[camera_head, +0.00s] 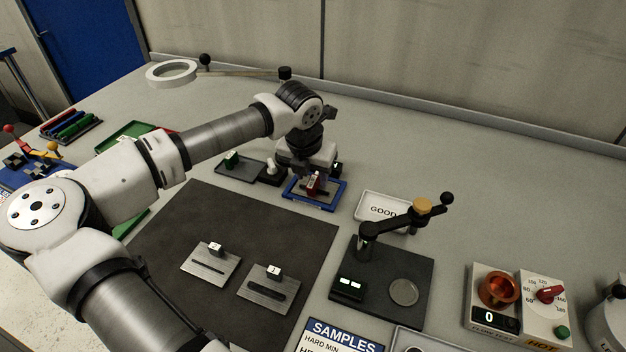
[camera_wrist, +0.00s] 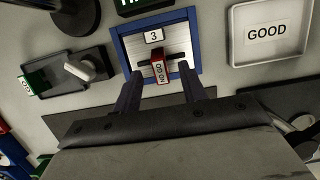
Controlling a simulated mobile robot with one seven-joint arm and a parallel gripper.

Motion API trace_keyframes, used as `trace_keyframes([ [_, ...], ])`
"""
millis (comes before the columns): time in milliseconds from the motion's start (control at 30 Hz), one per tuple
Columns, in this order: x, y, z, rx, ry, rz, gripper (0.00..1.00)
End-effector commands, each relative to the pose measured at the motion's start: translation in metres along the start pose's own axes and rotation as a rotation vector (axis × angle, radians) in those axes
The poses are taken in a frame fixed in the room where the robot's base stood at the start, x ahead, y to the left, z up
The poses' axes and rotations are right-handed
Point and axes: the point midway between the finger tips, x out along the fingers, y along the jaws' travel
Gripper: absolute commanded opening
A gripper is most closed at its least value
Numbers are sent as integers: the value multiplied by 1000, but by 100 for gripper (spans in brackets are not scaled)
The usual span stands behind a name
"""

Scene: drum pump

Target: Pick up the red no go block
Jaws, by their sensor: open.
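The red no go block (camera_wrist: 159,70) stands in the blue-framed tray (camera_wrist: 118,48) marked 3, over a dark slot in its grey plate. In the head view the red block (camera_head: 312,184) shows below my wrist, in the blue tray (camera_head: 322,204). My gripper (camera_wrist: 163,84) is open in the wrist view. Its two dark fingers point at the tray, one to each side of the block, with gaps between. I cannot tell how far the fingertips are above the plate. In the head view my wrist partly covers the tray and hides the fingertips.
A white GOOD tray (camera_head: 385,207) lies to the right of the blue tray. A dark tray with a green block (camera_head: 231,160) lies to the left. Two numbered slotted plates (camera_head: 211,264) rest on the black mat (camera_head: 250,222). A black stand with a lever (camera_head: 400,222) is at front right.

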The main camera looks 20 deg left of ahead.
Motion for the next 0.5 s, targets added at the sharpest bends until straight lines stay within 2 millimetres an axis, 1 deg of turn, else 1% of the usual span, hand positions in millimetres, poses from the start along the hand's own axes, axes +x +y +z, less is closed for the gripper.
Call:
trace_keyframes([
  [100, 13, 0, 1, -1, 1, -2, 42],
  [200, 19, 0, 0, 0, 0, 0, 42],
  [400, 20, 0, 0, 0, -1, 1, 42],
  [467, 20, 0, 0, 0, -1, 1, 35],
  [500, 20, 0, 0, 0, -1, 0, 30],
])
